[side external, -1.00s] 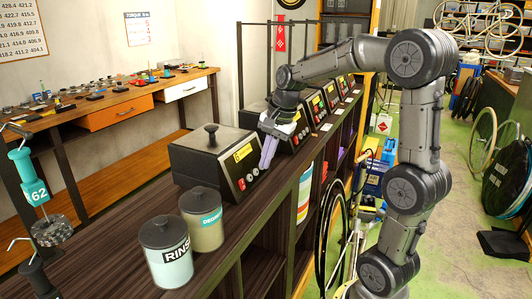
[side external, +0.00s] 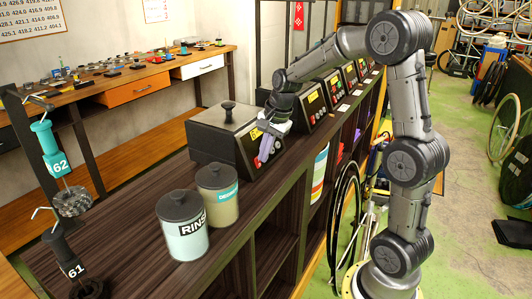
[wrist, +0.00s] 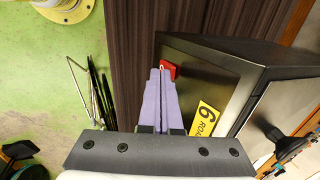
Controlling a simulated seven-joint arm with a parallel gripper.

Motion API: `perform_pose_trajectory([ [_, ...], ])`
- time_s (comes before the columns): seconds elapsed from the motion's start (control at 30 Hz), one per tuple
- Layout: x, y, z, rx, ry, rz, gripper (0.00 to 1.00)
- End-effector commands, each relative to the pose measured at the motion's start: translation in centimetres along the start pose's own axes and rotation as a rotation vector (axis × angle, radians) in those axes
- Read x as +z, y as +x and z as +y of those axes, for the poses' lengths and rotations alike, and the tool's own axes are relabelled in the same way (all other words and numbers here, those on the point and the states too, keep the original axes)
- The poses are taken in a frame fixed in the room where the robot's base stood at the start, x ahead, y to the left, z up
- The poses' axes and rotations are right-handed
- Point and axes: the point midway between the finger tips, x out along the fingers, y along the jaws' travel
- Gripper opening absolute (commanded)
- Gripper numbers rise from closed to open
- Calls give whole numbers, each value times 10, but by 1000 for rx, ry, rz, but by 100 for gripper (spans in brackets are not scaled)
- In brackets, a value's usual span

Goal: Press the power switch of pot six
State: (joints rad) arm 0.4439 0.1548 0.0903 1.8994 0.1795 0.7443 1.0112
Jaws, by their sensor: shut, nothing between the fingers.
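Pot six (side external: 213,137) is a dark box with a black-knobbed lid, nearest in the row on the dark wood counter. In the wrist view its sloped front panel (wrist: 218,72) carries a yellow label (wrist: 207,118) reading 6 ROAD. A red power switch (wrist: 170,68) sits near the panel's edge. My gripper (wrist: 161,72) is shut and empty, its purple fingertips right beside the red switch and partly covering it. In the side view my gripper (side external: 264,158) is in front of the panel, hiding part of it. I cannot tell whether the tips touch the switch.
A RINSE canister (side external: 182,228) and a second lidded canister (side external: 217,193) stand on the counter near pot six. More pots (side external: 312,100) line the counter behind my gripper. Numbered hanging tools (side external: 50,150) are at the left.

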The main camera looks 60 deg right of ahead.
Motion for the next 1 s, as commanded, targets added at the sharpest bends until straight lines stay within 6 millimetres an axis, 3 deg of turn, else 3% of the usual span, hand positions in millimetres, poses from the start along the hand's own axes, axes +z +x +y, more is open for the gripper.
perform_pose_trajectory([
  [0.47,1,2,-6,62,-2,-5,0],
  [1.0,0,6,10,61,-1,-5,0],
])
